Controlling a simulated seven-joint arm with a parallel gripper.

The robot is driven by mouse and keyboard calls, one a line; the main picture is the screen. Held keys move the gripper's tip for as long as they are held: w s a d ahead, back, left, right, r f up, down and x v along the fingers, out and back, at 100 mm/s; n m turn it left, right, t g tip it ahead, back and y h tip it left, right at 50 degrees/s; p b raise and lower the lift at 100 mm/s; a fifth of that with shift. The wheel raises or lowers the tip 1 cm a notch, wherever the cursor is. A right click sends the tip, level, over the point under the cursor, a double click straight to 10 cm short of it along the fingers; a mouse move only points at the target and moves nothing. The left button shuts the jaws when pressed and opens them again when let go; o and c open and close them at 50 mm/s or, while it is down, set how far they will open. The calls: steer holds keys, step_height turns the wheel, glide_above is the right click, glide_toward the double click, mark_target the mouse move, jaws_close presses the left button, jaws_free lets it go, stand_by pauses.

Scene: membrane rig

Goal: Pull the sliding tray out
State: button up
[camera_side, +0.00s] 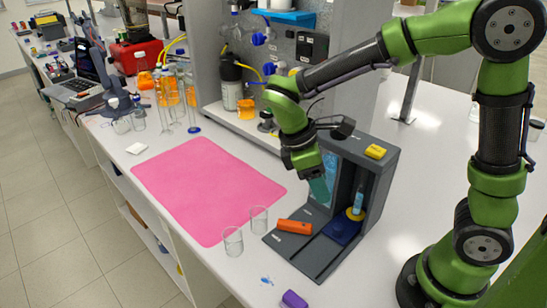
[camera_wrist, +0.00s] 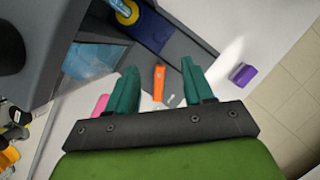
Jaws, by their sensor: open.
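The grey rig (camera_side: 384,185) stands upright on the white bench. Its dark blue sliding tray (camera_side: 340,232) sits low at the front, with a yellow ring (camera_side: 355,214) and a light blue cylinder above it. The tray (camera_wrist: 150,30) also shows at the top of the wrist view. An orange handle-like part (camera_side: 294,227) lies on the rig's base; it appears between my fingers in the wrist view (camera_wrist: 159,82). My gripper (camera_side: 320,192) is open, its teal fingers above the base and left of the tray. I see nothing held between them.
A yellow block (camera_side: 375,151) is on top of the rig. Two glass beakers (camera_side: 233,241) stand left of the base, near a pink mat (camera_side: 200,185). A purple object (camera_side: 294,299) lies in front near the bench edge.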

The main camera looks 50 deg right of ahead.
mark_target(337, 226)
steer(key=x, duration=1.3)
steer(key=shift+s+d+f, duration=0.1)
steer(key=shift+f, duration=0.15)
steer(key=shift+c, duration=0.2)
jaws_close()
